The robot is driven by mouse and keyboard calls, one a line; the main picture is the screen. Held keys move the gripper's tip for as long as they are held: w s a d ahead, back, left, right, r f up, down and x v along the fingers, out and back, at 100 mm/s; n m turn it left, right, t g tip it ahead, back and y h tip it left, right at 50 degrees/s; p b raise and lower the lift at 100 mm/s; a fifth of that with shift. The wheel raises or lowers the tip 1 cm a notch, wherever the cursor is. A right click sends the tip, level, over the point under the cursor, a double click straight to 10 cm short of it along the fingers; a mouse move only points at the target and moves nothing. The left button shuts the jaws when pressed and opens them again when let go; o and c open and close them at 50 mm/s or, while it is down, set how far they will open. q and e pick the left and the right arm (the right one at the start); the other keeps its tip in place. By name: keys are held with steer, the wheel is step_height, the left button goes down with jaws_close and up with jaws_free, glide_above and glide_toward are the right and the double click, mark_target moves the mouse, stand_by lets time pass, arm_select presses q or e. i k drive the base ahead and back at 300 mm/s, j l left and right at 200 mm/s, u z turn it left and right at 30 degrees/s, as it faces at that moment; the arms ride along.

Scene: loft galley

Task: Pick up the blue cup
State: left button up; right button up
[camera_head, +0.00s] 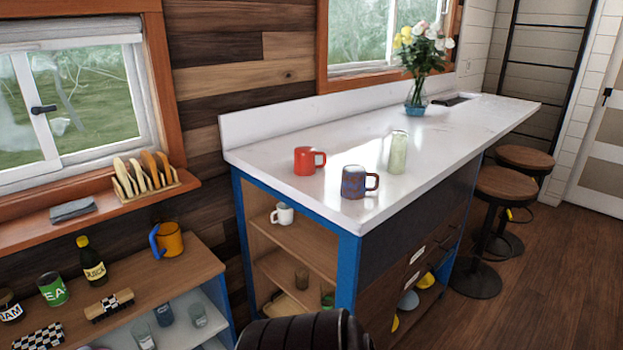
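A blue cup (354,182) with reddish-brown patches stands upright on the white counter (270,150), near its front edge. Its handle points right. A red cup (305,161) stands behind it and to its left, and a pale green tumbler (398,152) stands behind it and to its right. The cups are apart from each other. Neither of my grippers shows in the head view. A black ribbed part, which looks like mine, shows at the bottom edge below the counter's end.
A flower vase (415,95) stands farther back on the counter. A white mug (282,214) sits on the open shelf under the counter end. An orange mug (169,239) and a bottle (91,262) stand on the low shelf at left. Stools (506,184) stand at right.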

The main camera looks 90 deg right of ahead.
mark_target(353, 177)
steer(key=z, duration=3)
steer(key=i+l+u, duration=0.1)
steer(key=u, duration=0.35)
steer(key=i+l+u, duration=0.1)
steer(key=u, duration=0.35)
steer(key=l+u, duration=0.15)
steer(key=u, duration=0.3)
